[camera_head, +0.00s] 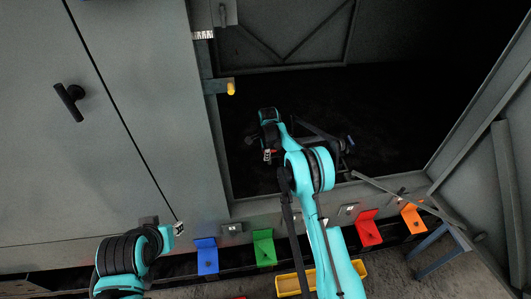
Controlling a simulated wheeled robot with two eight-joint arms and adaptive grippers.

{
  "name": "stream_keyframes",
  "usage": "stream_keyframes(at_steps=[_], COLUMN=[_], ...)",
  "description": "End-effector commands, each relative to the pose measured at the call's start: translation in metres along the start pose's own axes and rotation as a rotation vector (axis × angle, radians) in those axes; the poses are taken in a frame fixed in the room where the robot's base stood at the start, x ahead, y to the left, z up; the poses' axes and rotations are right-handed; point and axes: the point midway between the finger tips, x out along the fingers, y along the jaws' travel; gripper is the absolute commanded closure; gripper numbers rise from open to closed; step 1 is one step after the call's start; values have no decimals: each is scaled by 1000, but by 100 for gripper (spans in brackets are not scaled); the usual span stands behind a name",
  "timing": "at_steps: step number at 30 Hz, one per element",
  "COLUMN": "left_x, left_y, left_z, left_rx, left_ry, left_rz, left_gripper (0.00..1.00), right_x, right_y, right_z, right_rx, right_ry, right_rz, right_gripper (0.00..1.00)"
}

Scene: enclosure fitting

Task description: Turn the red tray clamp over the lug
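The red tray clamp (368,228) is an angled red piece at the cabinet's lower front edge, right of my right forearm. I cannot make out the lug for certain; a small grey plate with a pale mark (347,210) sits just left of and above the red clamp. My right gripper (344,149) is dark against the dark interior, above and left of the red clamp and apart from it. Its finger opening is too dark to read. My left arm shows at the lower left, but its gripper cannot be made out.
Blue (207,257), green (264,248) and orange (412,217) clamps line the same edge. A yellow bin (289,285) lies below, partly behind my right arm. A grey door (490,170) and a thin strut (400,196) stand at the right. A yellow-tipped piece (231,88) juts from the left frame.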

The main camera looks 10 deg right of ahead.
Motion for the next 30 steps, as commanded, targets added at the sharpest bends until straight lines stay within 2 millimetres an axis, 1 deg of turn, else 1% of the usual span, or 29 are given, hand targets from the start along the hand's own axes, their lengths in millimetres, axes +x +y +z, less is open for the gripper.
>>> stream_keyframes(at_steps=[5, 12, 16, 21, 30], left_x=[0, 0, 0, 0, 0], left_y=[0, 0, 0, 0, 0], left_z=[0, 0, 0, 0, 0], left_rx=[0, 0, 0, 0, 0], left_ry=[0, 0, 0, 0, 0], left_rz=[0, 0, 0, 0, 0], left_gripper=[68, 68, 68, 68, 68], right_x=[-28, -81, -102, -115, -116], right_y=[0, 0, 0, 0, 0], right_z=[0, 0, 0, 0, 0], right_rx=[0, 0, 0, -1, -1], right_ry=[0, 0, 0, 0, 0], right_rz=[0, 0, 0, 0, 0], right_gripper=[66, 66, 66, 66, 66])
